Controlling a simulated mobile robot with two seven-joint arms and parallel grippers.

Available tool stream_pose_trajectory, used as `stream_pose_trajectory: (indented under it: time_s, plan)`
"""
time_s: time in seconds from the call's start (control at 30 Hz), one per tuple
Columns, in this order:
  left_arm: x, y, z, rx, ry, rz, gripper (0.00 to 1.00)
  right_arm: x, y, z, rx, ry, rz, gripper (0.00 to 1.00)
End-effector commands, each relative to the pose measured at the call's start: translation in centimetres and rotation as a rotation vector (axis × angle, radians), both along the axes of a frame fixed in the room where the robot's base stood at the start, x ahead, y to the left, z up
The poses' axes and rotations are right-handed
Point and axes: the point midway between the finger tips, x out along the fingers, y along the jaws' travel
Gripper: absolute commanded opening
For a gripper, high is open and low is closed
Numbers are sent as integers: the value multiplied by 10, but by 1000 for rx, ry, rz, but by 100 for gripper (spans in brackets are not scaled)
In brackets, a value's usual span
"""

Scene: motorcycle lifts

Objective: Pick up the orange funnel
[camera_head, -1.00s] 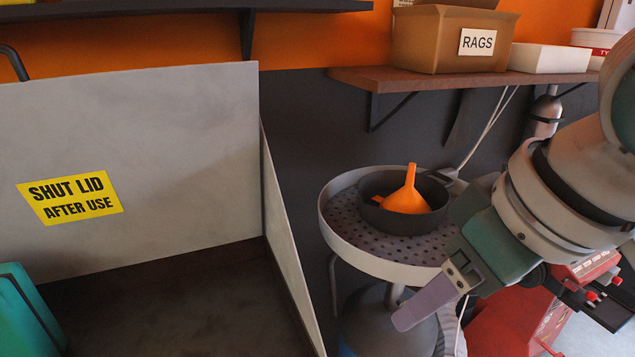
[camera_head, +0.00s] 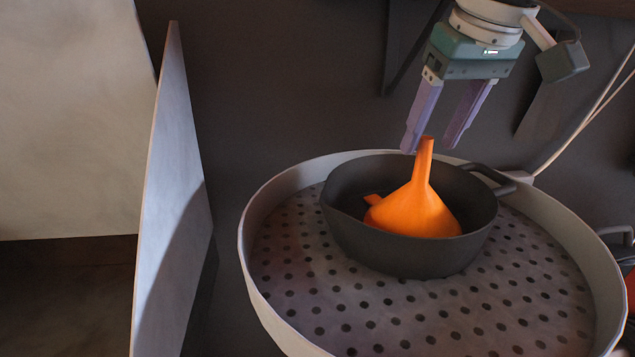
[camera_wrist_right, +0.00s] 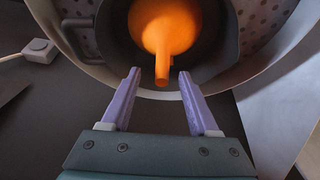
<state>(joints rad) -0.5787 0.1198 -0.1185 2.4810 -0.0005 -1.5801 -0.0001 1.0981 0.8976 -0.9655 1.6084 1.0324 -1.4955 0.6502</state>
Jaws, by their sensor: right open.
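The orange funnel (camera_head: 415,208) stands spout up, wide end down, inside a dark grey pan (camera_head: 400,255) on a round perforated tray. My right gripper (camera_head: 426,148) is open, with its two purple fingers pointing down just above and behind the funnel's spout in the head view. In the right wrist view the funnel (camera_wrist_right: 165,30) has its spout pointing toward the gap between the open fingers (camera_wrist_right: 155,75). Whether the fingertips are level with the spout is hard to tell; nothing is held. My left gripper is not in view.
The round tray (camera_head: 262,290) has a raised pale rim around the pan. The pan's handle (camera_head: 490,178) sticks out to the right. A pale upright panel (camera_head: 172,210) stands left of the tray. A dark wall lies behind, with a thin cable (camera_head: 590,115) at right.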

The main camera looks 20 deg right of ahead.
Motion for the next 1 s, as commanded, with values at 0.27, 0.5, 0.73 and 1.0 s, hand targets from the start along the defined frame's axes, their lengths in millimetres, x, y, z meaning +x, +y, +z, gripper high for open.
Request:
stream_pose_trajectory:
  time_s: [0.27, 0.5, 0.73, 1.0]
  plan:
    - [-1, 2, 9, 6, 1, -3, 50, 10, 1, -27, -2, 3, 1, 61]
    - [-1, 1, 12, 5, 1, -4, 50, 23, 1, -58, -2, 0, 1, 61]
    - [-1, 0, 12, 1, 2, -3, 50, 24, 1, -61, -2, -2, 2, 61]
    - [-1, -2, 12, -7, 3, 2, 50, 24, 1, -60, -2, -2, 2, 34]
